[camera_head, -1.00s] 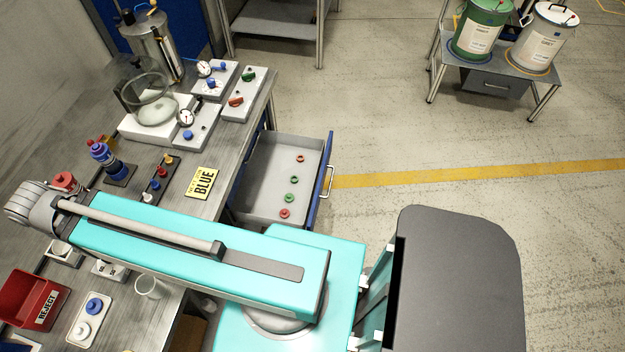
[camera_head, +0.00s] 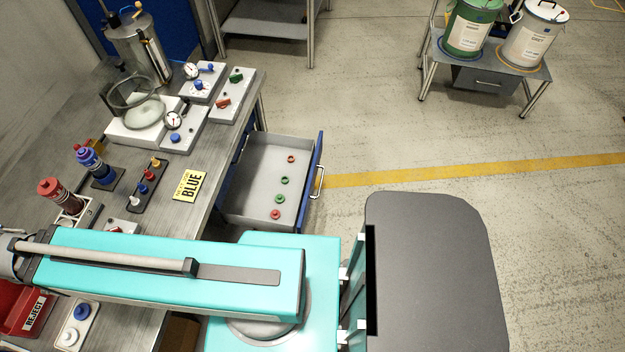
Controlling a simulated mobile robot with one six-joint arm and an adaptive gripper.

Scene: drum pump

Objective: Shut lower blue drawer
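A blue-fronted drawer (camera_head: 268,178) stands pulled out from the right side of the workbench. Its grey tray is open to view and holds several small red and green rings. Its pale handle (camera_head: 318,182) is on the outer face, toward the open floor. I cannot tell from this view whether it is the lower drawer, as the bench top hides the front below. My turquoise arm crosses the near part of the view, close to the drawer's near side. My gripper is outside the picture.
The workbench (camera_head: 223,165) carries gauge blocks, a glass vessel, bottles and a yellow BLUE card (camera_head: 190,185). A red REJECT bin (camera_head: 22,308) is at lower left. A small table (camera_head: 485,82) with two drums stands far right. The floor right of the drawer is clear.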

